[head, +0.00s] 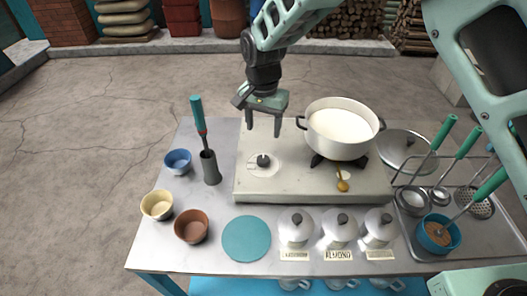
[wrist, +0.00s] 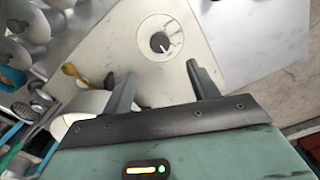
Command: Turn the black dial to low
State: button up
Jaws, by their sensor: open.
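The black dial (head: 263,160) sits on a round light plate on the left part of the pale stove top (head: 284,188). In the wrist view the dial (wrist: 160,42) shows a light pointer mark, and it lies beyond the fingertips, between them in the picture. My gripper (head: 264,131) hangs above the stove behind the dial, with its two fingers spread and nothing between them. In the wrist view my gripper (wrist: 160,80) is also open and apart from the dial. The dial's setting labels are too small to read.
A white pot (head: 341,128) of milk stands on the burner right of my gripper. A small golden spoon (head: 342,181) lies on the stove. A dark holder (head: 210,167) with a teal-handled tool stands left. Bowls, lidded jars and a ladle rack surround the stove.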

aim_at(263, 159)
notch_tip(263, 159, down, 12)
jog(key=p, duration=0.2)
jog(key=shift+r+p, duration=0.25)
jog(key=shift+p, duration=0.05)
jog(key=c, duration=1)
